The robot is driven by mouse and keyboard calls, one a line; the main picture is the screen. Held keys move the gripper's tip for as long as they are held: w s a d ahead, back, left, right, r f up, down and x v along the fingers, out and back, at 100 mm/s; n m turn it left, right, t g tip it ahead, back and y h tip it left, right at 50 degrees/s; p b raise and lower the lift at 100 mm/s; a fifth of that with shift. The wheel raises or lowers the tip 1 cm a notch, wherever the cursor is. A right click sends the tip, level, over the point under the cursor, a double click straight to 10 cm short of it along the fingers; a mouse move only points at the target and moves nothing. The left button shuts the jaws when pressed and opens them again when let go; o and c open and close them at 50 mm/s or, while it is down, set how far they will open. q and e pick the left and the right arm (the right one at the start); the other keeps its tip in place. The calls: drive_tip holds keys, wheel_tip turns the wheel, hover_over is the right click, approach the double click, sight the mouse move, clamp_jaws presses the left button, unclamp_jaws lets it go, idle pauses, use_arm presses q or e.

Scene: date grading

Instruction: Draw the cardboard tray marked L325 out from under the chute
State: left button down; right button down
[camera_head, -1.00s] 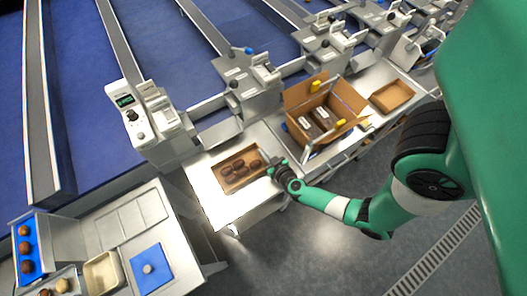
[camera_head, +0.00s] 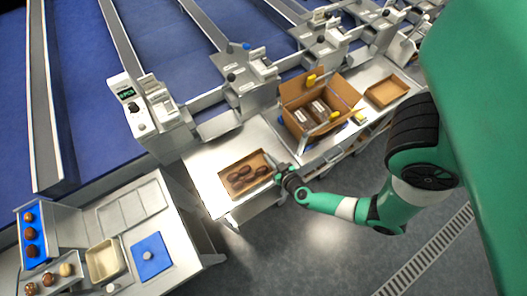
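A shallow cardboard tray (camera_head: 243,162) holding several dark brown dates (camera_head: 240,177) sits on the pale metal table, in front of the chute (camera_head: 218,124). It is clear of the chute's lower end as seen from above. Any L325 marking is too small to read. My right gripper (camera_head: 275,168) is at the tray's right end, touching it, and appears shut on its edge wall; the fingertips are small and partly hidden. My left gripper is not in view.
An open cardboard box (camera_head: 291,94) with dark packs stands behind and right of the tray. An empty cardboard tray (camera_head: 388,92) lies farther right. A bench at left holds a blue pad (camera_head: 151,262) and a cream tray (camera_head: 104,270). The table's front edge is close to the tray.

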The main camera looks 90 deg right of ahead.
drive_tip(key=c, duration=1)
unclamp_jaws()
drive_tip(key=shift+s+a+r+p, duration=0.2)
drive_tip(key=shift+a+r+p, duration=0.1)
drive_tip(key=shift+a, duration=0.1)
drive_tip(key=p+v, duration=0.1)
drive_tip(key=v, duration=0.2)
drive_tip(key=shift+s+a+r+p, duration=0.1)
drive_tip(key=shift+a+r+p, duration=0.05)
drive_tip(key=shift+a+p, duration=0.2)
drive_tip(key=shift+p+v, duration=0.35)
drive_tip(key=shift+v, duration=0.65)
drive_tip(key=shift+s+a, duration=0.2)
drive_tip(key=shift+s, duration=0.2)
